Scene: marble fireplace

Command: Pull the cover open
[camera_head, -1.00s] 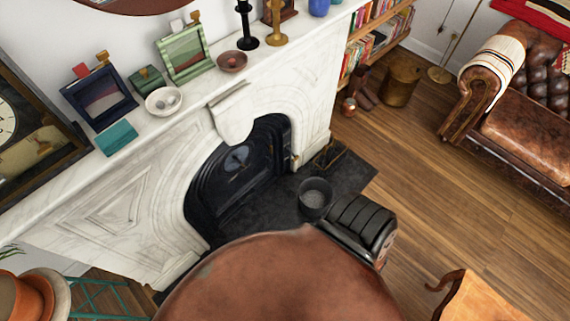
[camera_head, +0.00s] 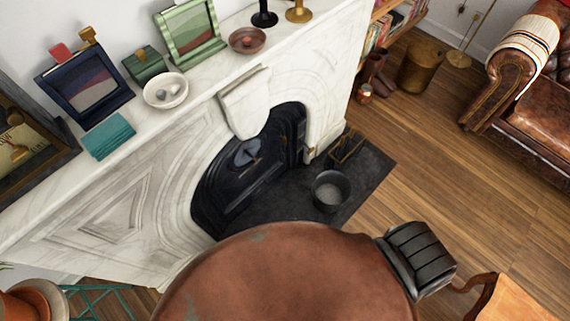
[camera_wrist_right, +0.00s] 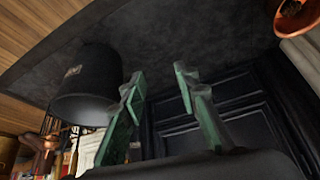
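The cover is a black arched panel (camera_head: 232,178) in the fireplace opening, with a lighter round plate on it, in the head view. It looks closed. In the right wrist view, dark framed panelling (camera_wrist_right: 240,128) stands behind the fingers. My right gripper (camera_wrist_right: 160,76) shows there with two green fingers apart and nothing between them. I cannot tell how far the fingertips are from the panel; no contact shows. My left gripper is in neither view.
A dark bucket (camera_head: 329,190) stands on the black hearth (camera_head: 370,170); it also shows in the wrist view (camera_wrist_right: 88,88). A large brown rounded surface (camera_head: 290,275) blocks the head view's lower middle. A white marble mantel (camera_head: 200,92) holds frames and bowls. Wooden floor (camera_head: 440,150) is open at right.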

